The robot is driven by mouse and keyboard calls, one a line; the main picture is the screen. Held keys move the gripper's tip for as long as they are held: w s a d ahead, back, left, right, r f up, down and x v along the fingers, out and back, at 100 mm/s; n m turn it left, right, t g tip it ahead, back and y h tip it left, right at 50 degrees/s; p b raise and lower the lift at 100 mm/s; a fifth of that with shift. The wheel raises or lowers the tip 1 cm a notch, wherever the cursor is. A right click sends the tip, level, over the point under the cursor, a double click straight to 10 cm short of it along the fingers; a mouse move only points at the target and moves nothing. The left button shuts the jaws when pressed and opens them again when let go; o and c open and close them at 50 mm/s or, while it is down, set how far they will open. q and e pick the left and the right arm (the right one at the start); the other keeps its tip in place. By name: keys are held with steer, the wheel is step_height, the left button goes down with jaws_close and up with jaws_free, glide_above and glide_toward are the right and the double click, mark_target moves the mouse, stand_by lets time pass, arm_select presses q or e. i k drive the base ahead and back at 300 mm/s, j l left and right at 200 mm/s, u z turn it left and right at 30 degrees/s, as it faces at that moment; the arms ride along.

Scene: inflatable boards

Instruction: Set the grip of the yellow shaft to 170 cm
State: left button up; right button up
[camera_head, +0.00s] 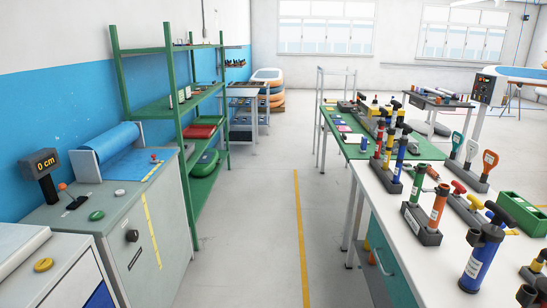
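I cannot pick out a yellow shaft for certain. Small yellow upright pieces (393,119) stand among the pumps on the far green-topped table, but I cannot tell what they are. A dark display (45,164) reading "0 cm" stands on the grey cabinet at the left. A small lever with an orange-red knob (63,187) is next to it. Several upright handles, one teal (457,141) and one orange (490,160), stand in dark holders on the right. Neither of my grippers is in view.
A white table (395,210) with blue, orange and red pumps and a green box (522,213) fills the right. A green shelf rack (172,105) stands left of centre. The grey floor (255,240) between, with a yellow line (301,240), is clear.

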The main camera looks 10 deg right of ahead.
mark_target(397, 104)
steer(key=i+z, duration=0.3)
steer(key=i, duration=0.5)
steer(key=i+z, duration=0.3)
steer(key=i, duration=0.45)
